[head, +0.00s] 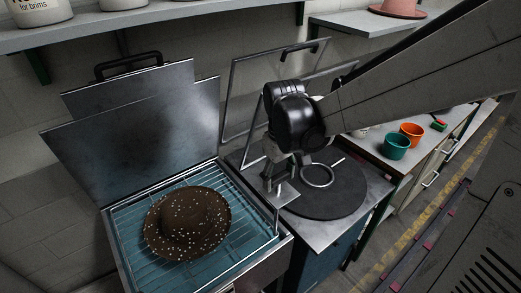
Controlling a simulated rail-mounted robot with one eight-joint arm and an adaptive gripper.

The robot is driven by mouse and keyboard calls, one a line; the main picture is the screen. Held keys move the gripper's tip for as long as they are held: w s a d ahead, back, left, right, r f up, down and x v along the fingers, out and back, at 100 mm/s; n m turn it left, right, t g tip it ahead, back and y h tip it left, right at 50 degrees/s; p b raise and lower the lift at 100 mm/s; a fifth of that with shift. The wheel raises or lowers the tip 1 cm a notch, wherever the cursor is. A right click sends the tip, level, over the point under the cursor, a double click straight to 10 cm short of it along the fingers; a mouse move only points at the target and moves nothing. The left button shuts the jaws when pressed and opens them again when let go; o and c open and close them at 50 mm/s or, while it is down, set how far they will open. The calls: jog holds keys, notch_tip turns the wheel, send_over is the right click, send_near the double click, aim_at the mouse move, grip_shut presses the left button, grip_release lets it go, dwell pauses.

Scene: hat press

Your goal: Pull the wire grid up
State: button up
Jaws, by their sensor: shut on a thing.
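The wire grid (250,228) lies in an open metal box with a bluish inside, at the lower left of the head view. A dark brown speckled hat (188,222) rests on the grid and hides its middle. My gripper (277,190) is at the box's right side, above the grid's right edge. It is shut on what looks like the grid's upright handle (277,218), a thin rod with a small flat plate near the fingertips. The fingers partly hide this hold. The grid looks roughly level in the box.
The box's lid (140,125) stands open behind it. A dark round plate (325,190) with a metal ring (318,175) and raised frames (268,85) is just right of my gripper. Teal (396,147) and orange (411,133) cups stand on a counter farther right. A shelf (150,22) runs above.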

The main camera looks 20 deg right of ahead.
jog(key=shift+r, duration=0.15)
jog(key=o, duration=1.7)
notch_tip(320, 180, up, 12)
jog(key=shift+f, duration=0.1)
jog(key=shift+s+d+f+m+t+b, duration=0.1)
jog(key=shift+s+f+m+t+b, duration=0.85)
jog(key=shift+s+f+b, duration=1.25)
jog(key=shift+s+a+f+m+t+b, duration=0.1)
jog(key=shift+s+f+m+t+b, duration=0.35)
jog(key=shift+s+f+t+b, duration=1.4)
jog(key=shift+s+d+f+m+t+b, duration=0.1)
jog(key=shift+s+f+m+t+b, duration=0.65)
jog(key=shift+s+f+b, duration=1.8)
